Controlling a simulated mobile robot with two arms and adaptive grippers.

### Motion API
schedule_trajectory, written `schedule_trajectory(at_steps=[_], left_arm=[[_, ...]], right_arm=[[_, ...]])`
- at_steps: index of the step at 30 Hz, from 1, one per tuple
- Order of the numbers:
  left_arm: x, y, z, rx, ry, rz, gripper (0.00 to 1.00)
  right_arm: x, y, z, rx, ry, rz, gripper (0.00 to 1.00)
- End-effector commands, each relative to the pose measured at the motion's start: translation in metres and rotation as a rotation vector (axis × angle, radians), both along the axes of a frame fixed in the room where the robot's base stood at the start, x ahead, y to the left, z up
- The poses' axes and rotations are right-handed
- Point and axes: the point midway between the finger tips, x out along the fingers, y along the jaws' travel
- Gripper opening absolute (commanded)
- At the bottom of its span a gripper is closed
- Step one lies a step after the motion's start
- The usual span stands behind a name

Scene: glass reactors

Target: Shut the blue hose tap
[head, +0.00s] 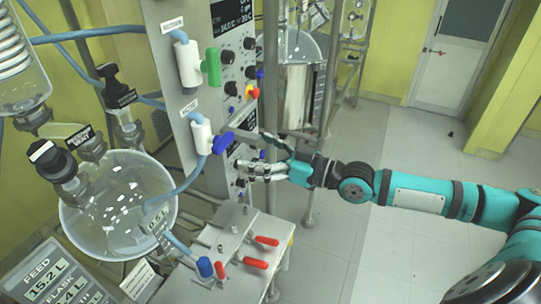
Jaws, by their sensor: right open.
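The blue hose tap (222,143) is a blue lever on a white valve body on the grey panel, left of the picture's middle. Its lever slants up to the right, and a blue hose runs down from the valve. My right gripper (251,153) is just right of the lever, its fingers spread and pointing left towards it. Nothing shows between the fingers, and I see a small gap to the lever. My left gripper is out of view.
A green-handled tap (211,66) sits above on the same panel, near knobs and a red-yellow button (252,91). A glass vessel (118,210) stands at left. A steel box (228,240) with red levers is below.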

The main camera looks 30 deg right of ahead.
Motion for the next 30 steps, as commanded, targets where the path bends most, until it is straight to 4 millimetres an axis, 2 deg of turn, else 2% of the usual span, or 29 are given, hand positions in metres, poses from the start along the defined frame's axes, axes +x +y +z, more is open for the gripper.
schedule_trajectory(at_steps=[3, 8, 24, 27, 30], left_arm=[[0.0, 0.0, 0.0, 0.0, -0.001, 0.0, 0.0], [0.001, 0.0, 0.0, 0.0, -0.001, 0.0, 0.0], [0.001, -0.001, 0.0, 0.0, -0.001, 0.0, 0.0], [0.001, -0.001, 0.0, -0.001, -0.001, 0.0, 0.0], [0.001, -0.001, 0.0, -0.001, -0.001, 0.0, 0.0]], right_arm=[[-0.013, -0.01, -0.001, -0.005, 0.002, 0.0, 0.96], [-0.022, -0.016, 0.0, -0.001, 0.001, 0.001, 0.96], [-0.024, -0.018, 0.001, 0.001, -0.002, 0.001, 0.96], [-0.025, -0.014, -0.004, -0.001, 0.008, 0.009, 0.96], [-0.034, 0.005, -0.022, -0.019, 0.045, 0.043, 0.96]])
